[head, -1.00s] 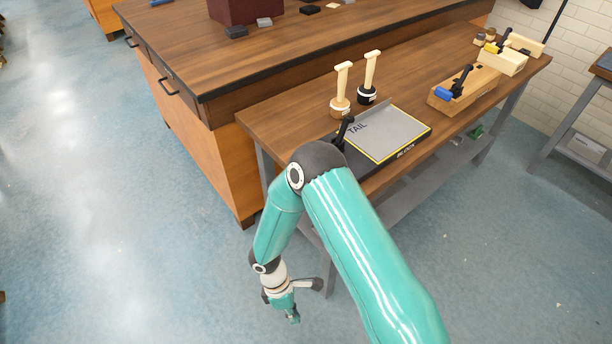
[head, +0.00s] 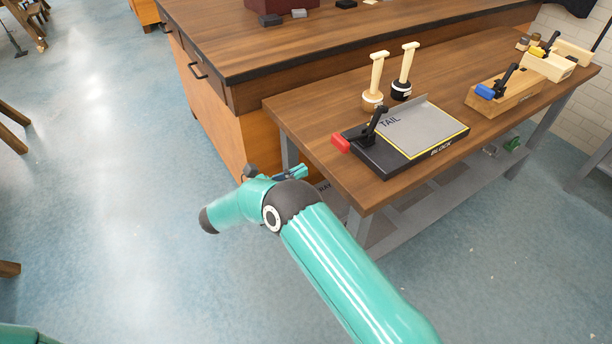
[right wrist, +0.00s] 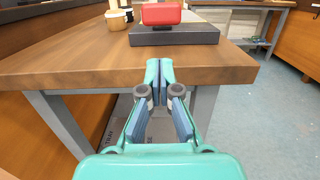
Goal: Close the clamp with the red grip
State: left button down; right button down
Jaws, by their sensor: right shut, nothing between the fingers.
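The clamp with the red grip (head: 341,143) sits at the left end of a black block (head: 376,161) on the lower wooden table. Its red grip juts out low over the block's left edge, and its black arm (head: 376,122) stands raised and tilted. In the right wrist view the red grip (right wrist: 161,14) shows at the top, above the front of the black block (right wrist: 174,36). My right gripper (head: 303,171) is shut and empty, off the table's near left edge. In the right wrist view its fingertips (right wrist: 160,70) point at the table edge, apart from the grip. My left gripper is not in view.
A blue-grip clamp (head: 486,91) on a wooden block is farther right. The table's front edge (right wrist: 125,75) lies before my fingers.

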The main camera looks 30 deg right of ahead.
aim_at(328, 167)
jog(key=d+b, duration=0.1)
jog(key=d, duration=0.1)
jog(key=d+b, duration=0.1)
jog(key=d, duration=0.2)
jog(key=d+b, duration=0.1)
jog(key=d, duration=0.2)
jog(key=shift+w+r, duration=0.2)
jog(key=shift+r, duration=0.2)
jog(key=shift+w+d, duration=0.1)
jog(key=shift+d, duration=0.45)
